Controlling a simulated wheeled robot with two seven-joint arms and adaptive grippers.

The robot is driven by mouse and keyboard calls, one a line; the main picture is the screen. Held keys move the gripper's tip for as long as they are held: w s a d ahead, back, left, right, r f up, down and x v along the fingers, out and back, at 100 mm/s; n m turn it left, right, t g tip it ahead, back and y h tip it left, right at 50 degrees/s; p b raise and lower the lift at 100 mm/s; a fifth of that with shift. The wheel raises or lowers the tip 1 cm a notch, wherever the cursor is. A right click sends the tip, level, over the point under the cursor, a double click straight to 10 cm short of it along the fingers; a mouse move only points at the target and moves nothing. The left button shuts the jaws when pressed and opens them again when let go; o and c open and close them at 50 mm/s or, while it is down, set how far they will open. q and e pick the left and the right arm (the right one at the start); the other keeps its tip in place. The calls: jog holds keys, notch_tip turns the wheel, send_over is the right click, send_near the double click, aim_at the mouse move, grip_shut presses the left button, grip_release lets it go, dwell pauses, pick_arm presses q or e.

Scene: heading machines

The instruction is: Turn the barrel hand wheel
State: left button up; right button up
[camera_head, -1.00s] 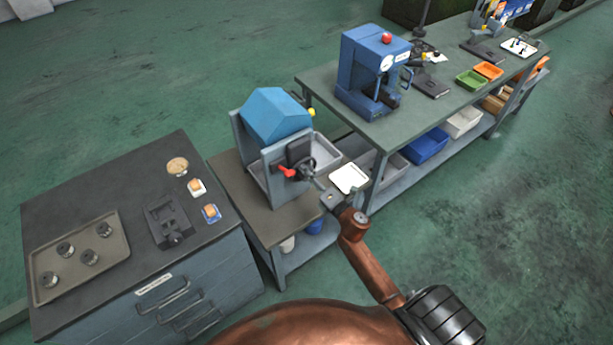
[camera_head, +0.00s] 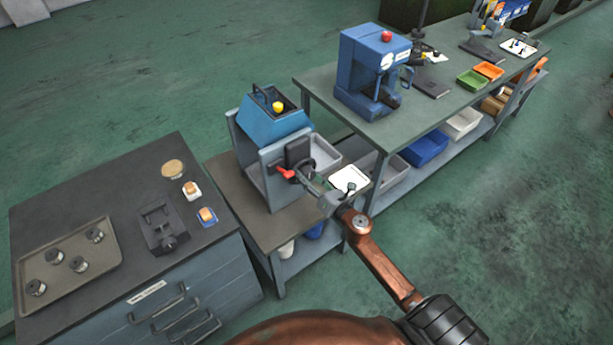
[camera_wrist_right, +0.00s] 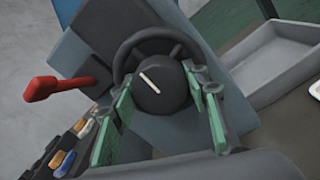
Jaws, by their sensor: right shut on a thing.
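The blue many-sided barrel (camera_head: 268,128) sits between grey side plates on a low bench. A hatch with a dark handle and a yellow knob (camera_head: 278,106) faces up on it. The black hand wheel (camera_head: 326,160) is on the near side plate; in the right wrist view its rim (camera_wrist_right: 128,52) stands behind a dark round hub (camera_wrist_right: 163,88) with a white line. My right gripper (camera_head: 308,181) is shut on the hand wheel's hub, its green-padded fingers on both sides. A red lever (camera_head: 285,174) sticks out left of the wheel. My left gripper is out of view.
A grey bin (camera_head: 323,153) and a white tray (camera_head: 352,180) are beside the barrel stand. A dark cabinet (camera_head: 90,185) with a tray of metal parts is at left. A workbench with a blue machine (camera_head: 366,75) is behind. Floor at right is clear.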

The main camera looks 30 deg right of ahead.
dwell(0.5)
jog(key=o, duration=1.2)
jog(key=shift+c, duration=0.2)
jog(key=s+d, duration=0.1)
jog(key=s, duration=1.1)
jog(key=shift+d, duration=0.1)
